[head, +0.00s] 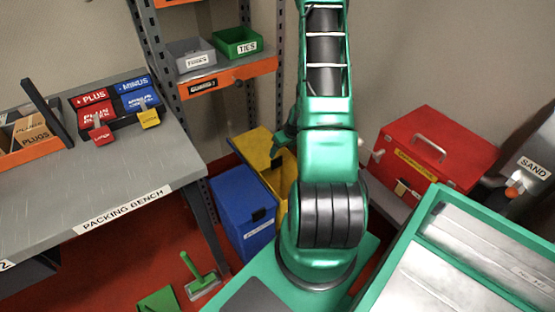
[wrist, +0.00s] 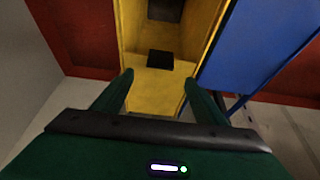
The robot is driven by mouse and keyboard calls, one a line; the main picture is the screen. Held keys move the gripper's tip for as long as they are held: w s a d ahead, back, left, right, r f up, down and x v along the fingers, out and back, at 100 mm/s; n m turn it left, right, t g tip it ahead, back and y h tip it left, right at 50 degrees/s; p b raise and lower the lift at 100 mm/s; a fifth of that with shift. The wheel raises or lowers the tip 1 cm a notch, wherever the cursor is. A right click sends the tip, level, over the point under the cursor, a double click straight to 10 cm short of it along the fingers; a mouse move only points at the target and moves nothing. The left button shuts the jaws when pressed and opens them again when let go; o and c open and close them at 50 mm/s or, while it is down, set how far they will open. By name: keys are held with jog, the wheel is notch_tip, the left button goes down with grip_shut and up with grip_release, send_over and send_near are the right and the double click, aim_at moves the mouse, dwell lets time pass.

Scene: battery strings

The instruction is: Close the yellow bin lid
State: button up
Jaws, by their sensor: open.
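The yellow bin (head: 278,184) stands on the floor beside the blue bin, partly hidden behind my arm in the head view. Its yellow lid (head: 250,145) shows as a raised panel at the back, so the bin looks open. My gripper (head: 281,149) is at the lid's right side, partly hidden by my forearm. Yellow bin surfaces (wrist: 150,98) with dark patches lie beyond the fingertips. I cannot tell whether a finger touches them.
The closed blue bin (head: 243,205) stands close on the left. The packing bench (head: 150,165) and shelf rack (head: 228,76) are left and behind. A red box (head: 440,150) stands to the right.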

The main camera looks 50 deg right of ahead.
aim_at(277, 159)
jog(key=x, duration=1)
jog(key=shift+w+f, duration=0.15)
jog(key=shift+f, duration=0.05)
jog(key=shift+c, duration=0.6)
